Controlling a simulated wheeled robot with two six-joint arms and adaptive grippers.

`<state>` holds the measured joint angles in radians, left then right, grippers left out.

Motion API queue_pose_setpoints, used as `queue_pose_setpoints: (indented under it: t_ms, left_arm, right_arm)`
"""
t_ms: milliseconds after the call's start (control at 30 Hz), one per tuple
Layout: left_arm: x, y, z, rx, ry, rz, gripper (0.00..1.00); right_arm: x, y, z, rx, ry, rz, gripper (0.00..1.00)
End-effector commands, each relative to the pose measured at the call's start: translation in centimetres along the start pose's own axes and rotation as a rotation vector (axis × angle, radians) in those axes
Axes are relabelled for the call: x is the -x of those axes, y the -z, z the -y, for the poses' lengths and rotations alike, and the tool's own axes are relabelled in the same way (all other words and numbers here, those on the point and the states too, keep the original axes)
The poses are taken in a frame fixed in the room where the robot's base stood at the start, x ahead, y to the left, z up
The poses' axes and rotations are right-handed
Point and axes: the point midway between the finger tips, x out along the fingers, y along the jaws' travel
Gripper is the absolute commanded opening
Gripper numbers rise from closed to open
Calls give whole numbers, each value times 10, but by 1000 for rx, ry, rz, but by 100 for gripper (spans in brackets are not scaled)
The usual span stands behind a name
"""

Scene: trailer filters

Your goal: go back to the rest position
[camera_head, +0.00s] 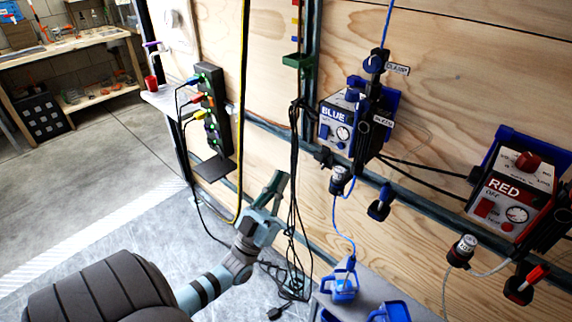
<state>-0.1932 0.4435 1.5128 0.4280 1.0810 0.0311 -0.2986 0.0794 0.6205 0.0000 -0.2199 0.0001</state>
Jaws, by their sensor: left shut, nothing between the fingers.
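My left arm comes in from the lower left. Its gripper (272,190) points up and away, near the hanging black cables (293,170) in front of the plywood wall. The gripper is shut and I see nothing in it. I cannot tell whether it touches the cables. My right gripper is not in view.
The blue unit (337,122) and red unit (512,185) hang on the wall at the right. A black socket strip (214,108) with coloured plugs hangs left of the gripper. A workbench (70,46) stands far left. Blue containers (340,286) sit at the lower right. Open floor lies at the left.

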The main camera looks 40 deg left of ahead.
Motion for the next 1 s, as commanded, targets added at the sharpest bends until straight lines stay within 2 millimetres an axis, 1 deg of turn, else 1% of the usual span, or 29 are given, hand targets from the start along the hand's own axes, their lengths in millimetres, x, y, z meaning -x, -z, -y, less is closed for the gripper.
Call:
queue_pose_setpoints:
  t_ms: [467,533,567,633,667,700,733,767,800,833,867,900,967,1000]
  left_arm:
    - [-1,-2,0,0,-1,7,0]
    - [0,-14,-1,-6,-4,62,0]
    - [2,-25,-1,-14,-9,108,0]
    - [18,-63,2,-50,-18,269,0]
    - [31,-84,5,-69,-19,358,0]
    - [54,-113,9,-94,-16,490,0]
    - [77,-135,13,-112,-11,598,0]
    - [104,-156,16,-129,-6,709,0]
    - [143,-180,19,-150,2,857,0]
    - [174,-195,22,-163,8,966,0]
    - [206,-208,22,-173,15,1073,0]
    - [251,-219,23,-186,22,1213,0]
    - [320,-227,20,-199,31,1417,0]
    - [366,-226,16,-203,35,1549,0]
  right_arm:
    - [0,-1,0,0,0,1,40]
    - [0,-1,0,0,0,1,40]
    - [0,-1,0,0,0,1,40]
    - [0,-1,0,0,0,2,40]
    - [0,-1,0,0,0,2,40]
    - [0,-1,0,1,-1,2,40]
    - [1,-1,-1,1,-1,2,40]
    - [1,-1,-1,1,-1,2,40]
    - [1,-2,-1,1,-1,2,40]
    - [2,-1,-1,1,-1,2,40]
    - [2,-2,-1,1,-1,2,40]
    - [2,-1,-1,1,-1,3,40]
    - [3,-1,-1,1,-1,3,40]
    - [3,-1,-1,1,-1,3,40]
